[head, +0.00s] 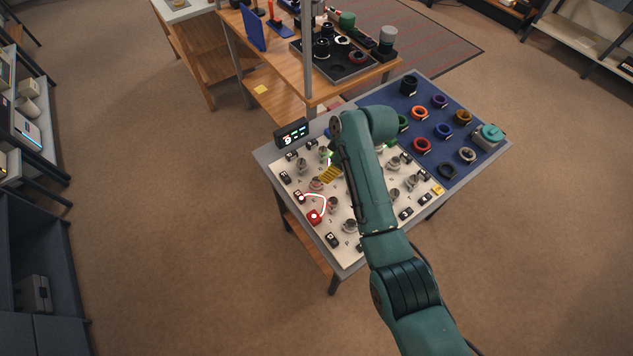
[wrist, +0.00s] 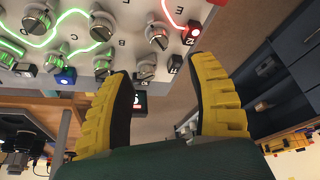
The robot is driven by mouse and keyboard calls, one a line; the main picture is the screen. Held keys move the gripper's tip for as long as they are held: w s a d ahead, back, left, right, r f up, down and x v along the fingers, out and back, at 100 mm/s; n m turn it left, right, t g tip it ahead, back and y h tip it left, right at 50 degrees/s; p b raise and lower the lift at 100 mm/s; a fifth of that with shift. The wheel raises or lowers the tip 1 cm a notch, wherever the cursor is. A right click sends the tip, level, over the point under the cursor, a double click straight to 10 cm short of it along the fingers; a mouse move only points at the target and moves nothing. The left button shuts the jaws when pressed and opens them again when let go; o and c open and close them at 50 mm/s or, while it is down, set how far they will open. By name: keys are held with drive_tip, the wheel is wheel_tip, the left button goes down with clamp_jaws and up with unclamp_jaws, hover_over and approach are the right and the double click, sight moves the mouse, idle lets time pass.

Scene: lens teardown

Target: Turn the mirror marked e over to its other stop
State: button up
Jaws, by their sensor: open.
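The white board (head: 345,240) carries several small grey turning mirrors; its letters are too small to read in the head view. In the wrist view a letter E shows near the top, and the grey mirror (wrist: 158,36) beside it seems to be the one marked e. A bright red line runs close to it. My gripper (wrist: 160,85) is open and empty, its yellow fingers apart. In the head view my gripper (head: 330,173) is over the board's left part, partly hidden by my arm.
A red block (wrist: 192,31) and a black block (wrist: 174,63) stand near the mirrors. A display (head: 292,133) stands at the board's back edge. A blue mat (head: 455,112) with several coloured rings lies to the right. A wooden bench (head: 350,88) with lens parts is behind.

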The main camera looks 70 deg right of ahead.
sight(317, 180)
drive_tip(key=b+x, duration=0.2)
drive_tip(key=x, duration=0.9)
drive_tip(key=shift+w+b, duration=0.1)
drive_tip(key=shift+b, duration=0.2)
clamp_jaws()
